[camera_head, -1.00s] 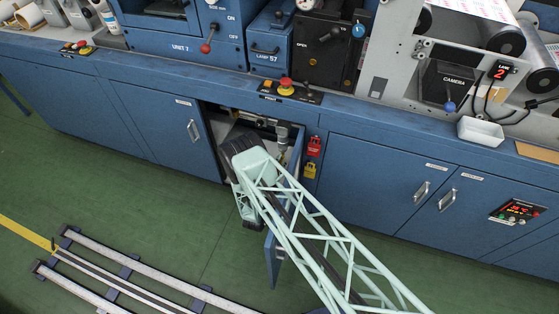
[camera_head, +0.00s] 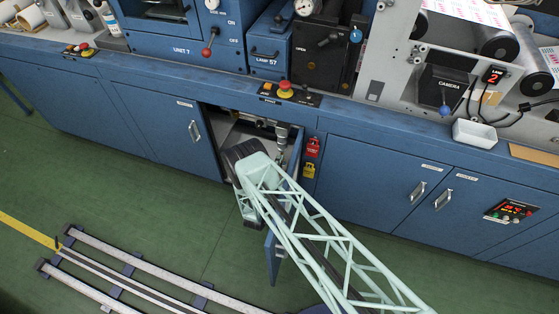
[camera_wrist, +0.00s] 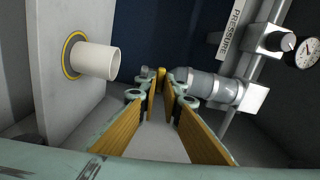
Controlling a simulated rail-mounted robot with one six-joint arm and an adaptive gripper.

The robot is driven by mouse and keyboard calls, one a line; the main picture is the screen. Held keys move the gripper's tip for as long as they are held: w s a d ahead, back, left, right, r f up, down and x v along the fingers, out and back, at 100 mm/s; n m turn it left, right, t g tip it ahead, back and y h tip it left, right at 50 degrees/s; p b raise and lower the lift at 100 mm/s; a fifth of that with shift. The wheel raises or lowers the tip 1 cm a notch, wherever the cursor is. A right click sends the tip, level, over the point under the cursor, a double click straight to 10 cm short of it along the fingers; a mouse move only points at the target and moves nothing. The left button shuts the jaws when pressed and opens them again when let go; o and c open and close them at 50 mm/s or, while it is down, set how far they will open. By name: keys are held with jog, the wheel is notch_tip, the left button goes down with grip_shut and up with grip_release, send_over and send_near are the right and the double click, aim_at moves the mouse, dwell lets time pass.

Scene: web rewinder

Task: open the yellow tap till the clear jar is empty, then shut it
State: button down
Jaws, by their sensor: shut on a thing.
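In the wrist view, the yellow tap (camera_wrist: 161,72) is a small yellow piece at the end of the clear jar (camera_wrist: 208,86), which looks like a greyish see-through cylinder. My gripper (camera_wrist: 160,84) is shut on the tap, its two yellow-padded fingers converging on it. Most of the tap is hidden between the fingertips. I cannot tell the tap's turn or any liquid level in the jar.
A white pipe stub (camera_wrist: 97,60) with a yellow ring sticks out from the wall at left. A pressure knob (camera_wrist: 276,42) and a gauge (camera_wrist: 308,53) are at right. The open cabinet door (camera_head: 273,258) stands beside my arm. A red tag (camera_head: 312,147) hangs right of the opening.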

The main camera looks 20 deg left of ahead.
jog(key=shift+m, duration=0.5)
jog(key=c, duration=2.8)
grip_release()
jog(key=shift+s, duration=0.15)
jog(key=shift+s, duration=5.9)
jog(key=shift+a, duration=0.1)
